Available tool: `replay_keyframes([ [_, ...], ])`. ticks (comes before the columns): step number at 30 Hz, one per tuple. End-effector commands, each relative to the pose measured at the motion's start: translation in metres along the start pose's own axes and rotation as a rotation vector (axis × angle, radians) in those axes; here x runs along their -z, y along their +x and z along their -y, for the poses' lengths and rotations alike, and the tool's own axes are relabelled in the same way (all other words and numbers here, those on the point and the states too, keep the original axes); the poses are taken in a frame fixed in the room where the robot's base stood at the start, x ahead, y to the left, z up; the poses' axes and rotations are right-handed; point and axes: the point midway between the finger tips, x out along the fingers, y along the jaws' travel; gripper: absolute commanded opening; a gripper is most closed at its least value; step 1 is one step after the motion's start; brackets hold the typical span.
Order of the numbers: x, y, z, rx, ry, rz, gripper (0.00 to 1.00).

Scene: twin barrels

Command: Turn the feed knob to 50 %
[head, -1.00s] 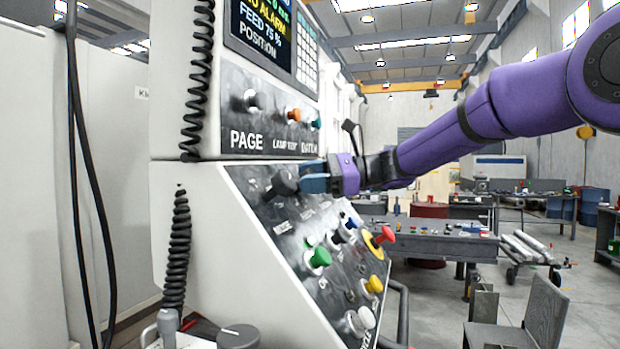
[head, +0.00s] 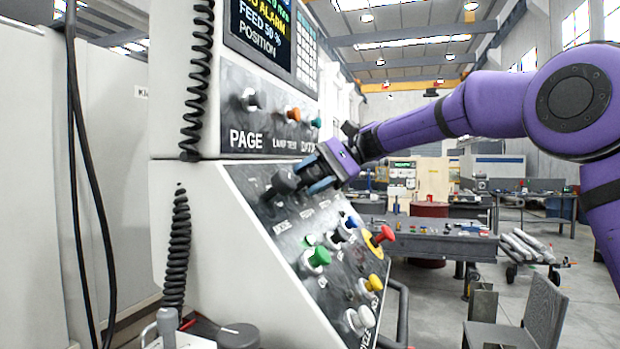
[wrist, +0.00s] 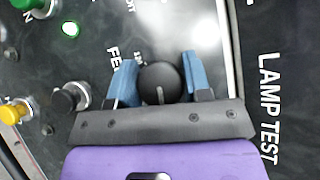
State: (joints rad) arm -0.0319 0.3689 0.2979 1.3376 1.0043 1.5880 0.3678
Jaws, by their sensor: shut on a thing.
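The feed knob is a dark round knob (head: 284,182) on the sloped lower panel of the machine's control cabinet. In the wrist view the feed knob (wrist: 160,83) shows a pale pointer line and sits between two blue finger pads. My gripper (head: 308,183) is shut on the knob, with one pad on each side; it also shows in the wrist view (wrist: 162,82). The label by the knob is partly hidden by the gripper.
Below the knob are a green button (head: 320,256), a red button on yellow (head: 383,236), a yellow button (head: 373,283) and a white knob (head: 361,319). A black coiled cable (head: 198,80) hangs at the left. A grey chair (head: 530,315) stands at the lower right.

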Motion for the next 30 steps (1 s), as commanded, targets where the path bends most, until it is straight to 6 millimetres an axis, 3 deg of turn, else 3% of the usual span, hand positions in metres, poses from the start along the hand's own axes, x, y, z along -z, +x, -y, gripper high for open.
replay_keyframes([
  [23, 0.0002, 0.0002, -0.001, -0.061, -0.075, 0.001, 0.21],
  [24, 0.0002, 0.0003, -0.001, -0.061, -0.075, 0.001, 0.54],
  [26, 0.0002, 0.0002, -0.0009, -0.061, -0.075, 0.001, 0.67],
  [30, 0.0002, 0.0002, -0.0007, -0.06, -0.075, 0.0, 0.67],
])
